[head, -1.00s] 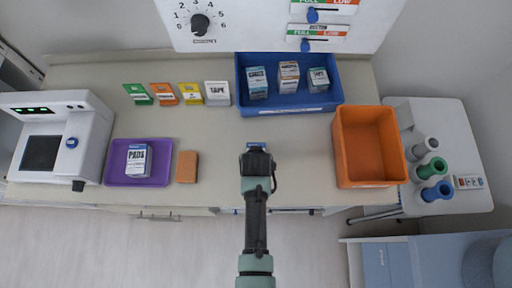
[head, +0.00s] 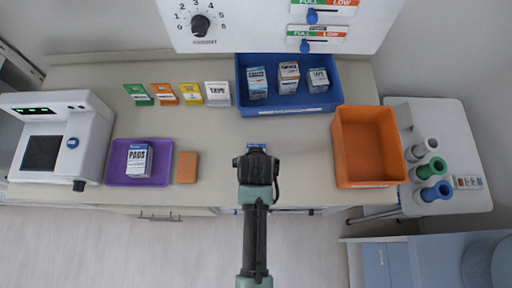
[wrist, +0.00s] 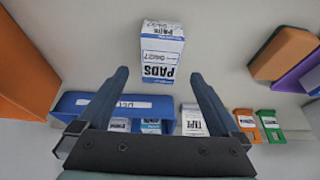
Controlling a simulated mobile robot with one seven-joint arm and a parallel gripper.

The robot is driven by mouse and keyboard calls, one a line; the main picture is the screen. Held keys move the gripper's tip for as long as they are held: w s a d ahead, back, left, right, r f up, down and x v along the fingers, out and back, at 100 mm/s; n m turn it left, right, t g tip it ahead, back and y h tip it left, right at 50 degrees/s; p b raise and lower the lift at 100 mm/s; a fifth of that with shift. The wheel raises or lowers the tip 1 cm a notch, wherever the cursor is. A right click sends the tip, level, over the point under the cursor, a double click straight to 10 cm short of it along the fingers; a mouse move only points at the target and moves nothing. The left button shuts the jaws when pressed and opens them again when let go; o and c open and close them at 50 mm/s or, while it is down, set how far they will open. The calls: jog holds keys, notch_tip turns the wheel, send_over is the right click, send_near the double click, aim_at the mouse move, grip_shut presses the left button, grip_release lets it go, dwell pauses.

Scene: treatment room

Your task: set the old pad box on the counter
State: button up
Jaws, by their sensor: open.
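A white and blue pad box (wrist: 162,52) labelled PADS, with a date-like print, stands on the bare counter (wrist: 110,45) in the wrist view. My gripper (wrist: 159,76) is open, its two fingers apart, with the box just beyond the fingertips and not clamped. In the head view my gripper (head: 256,152) is over the front middle of the counter and hides most of this box; only a blue and white edge (head: 256,145) shows. A second PADS box (head: 138,160) stands in the purple tray (head: 113,178) at the left. I cannot tell the boxes' ages from the head view.
A blue tray (head: 290,108) with several boxes is at the back. An orange bin (head: 342,148) stands right of my gripper. A brown block (head: 187,167) lies beside the purple tray. Several coloured cards stand at the back left. Counter is clear on both sides of my gripper.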

jog(key=shift+v, duration=2.65)
